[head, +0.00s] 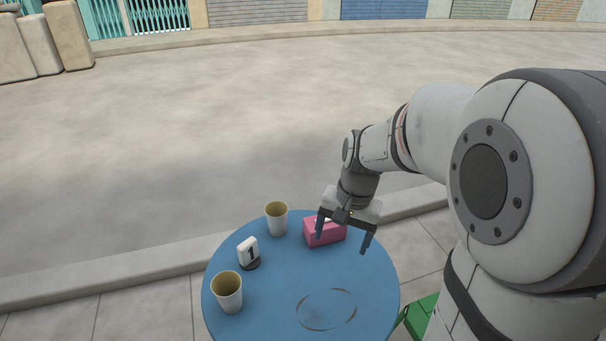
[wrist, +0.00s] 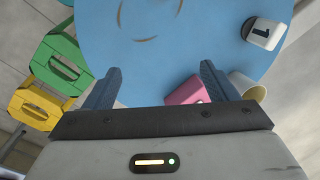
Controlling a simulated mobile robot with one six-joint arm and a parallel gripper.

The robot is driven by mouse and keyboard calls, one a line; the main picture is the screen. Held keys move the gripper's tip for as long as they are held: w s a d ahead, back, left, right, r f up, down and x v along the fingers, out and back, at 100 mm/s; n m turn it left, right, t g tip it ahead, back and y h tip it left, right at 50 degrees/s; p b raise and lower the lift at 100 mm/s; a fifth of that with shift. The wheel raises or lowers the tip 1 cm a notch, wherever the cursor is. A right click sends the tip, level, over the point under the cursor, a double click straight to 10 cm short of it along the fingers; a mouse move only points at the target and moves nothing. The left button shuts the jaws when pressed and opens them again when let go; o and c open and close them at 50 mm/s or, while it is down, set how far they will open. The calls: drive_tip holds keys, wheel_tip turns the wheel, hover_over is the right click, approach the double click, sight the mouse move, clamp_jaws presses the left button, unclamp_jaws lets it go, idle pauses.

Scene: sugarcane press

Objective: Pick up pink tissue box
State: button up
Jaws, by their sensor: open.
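The pink tissue box (head: 322,234) sits on the round blue table (head: 270,310) near its far edge. My gripper (head: 343,246) is open and empty, above the table by the box, and partly covers the box's top in the head view. In the wrist view the pink tissue box (wrist: 186,92) shows between my two fingers, close to the right finger, with its lower part hidden by my gripper body (wrist: 158,80). From these views I cannot tell whether a finger touches the box.
A cup (head: 276,219) stands left of the box. A number 1 sign (head: 249,253) and another cup (head: 228,292) stand along the table's left side. Green (wrist: 62,62) and yellow (wrist: 36,106) stools are beside the table. The table's front middle is clear, with a ring mark.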

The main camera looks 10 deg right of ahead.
drive_tip(key=shift+o, duration=0.5)
drive_tip(key=w+f+m+y+p, duration=0.1)
drive_tip(key=w+m, duration=0.3)
drive_tip(key=w, duration=0.5)
drive_tip(key=shift+w+d+f+m+g+p, duration=0.3)
drive_tip(key=shift+w+d+f+g+p, duration=0.1)
drive_tip(key=shift+d+f, duration=0.1)
drive_tip(key=m+y+p, duration=0.2)
drive_tip(key=m, duration=0.4)
approach(332, 232)
drive_tip(key=w+a+f, duration=0.2)
drive_tip(key=w+a, duration=0.1)
drive_tip(key=shift+w, duration=0.1)
drive_tip(key=b+x, duration=0.1)
drive_tip(key=x, duration=0.1)
drive_tip(key=shift+a+f, duration=0.1)
drive_tip(key=shift+f, duration=0.3)
drive_tip(key=shift+b+x, duration=1.25)
drive_tip(key=shift+x, duration=1.35)
drive_tip(key=shift+f, duration=0.25)
drive_tip(key=shift+c, duration=0.5)
drive_tip(key=c, duration=1)
drive_tip(key=shift+r, duration=0.1)
